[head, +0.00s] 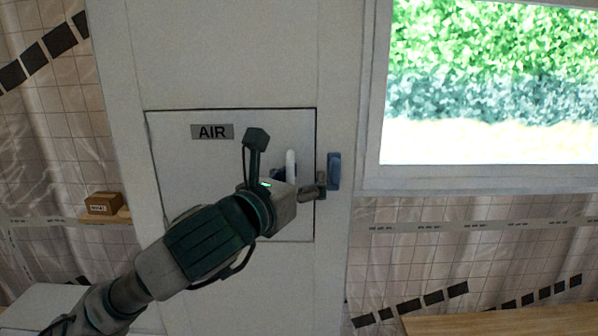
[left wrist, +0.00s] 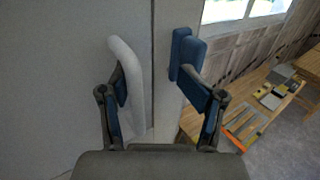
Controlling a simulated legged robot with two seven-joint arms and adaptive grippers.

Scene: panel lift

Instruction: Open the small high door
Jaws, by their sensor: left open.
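The small high door (head: 185,165) is a pale square panel set flush in a white wall, with a dark outline and an "AIR" label (head: 212,132). It looks shut. Its white upright bar handle (head: 291,165) is near the right edge and partly hidden by my left gripper (head: 287,160). That gripper is open in front of the handle, its fingers spread to either side. In the left wrist view, the handle (left wrist: 133,85) stands between the fingers of the gripper (left wrist: 158,80), closer to the left finger. Contact cannot be told. My right gripper is not in view.
A window (head: 490,90) is at right. A small box (head: 103,203) sits on a shelf at left.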

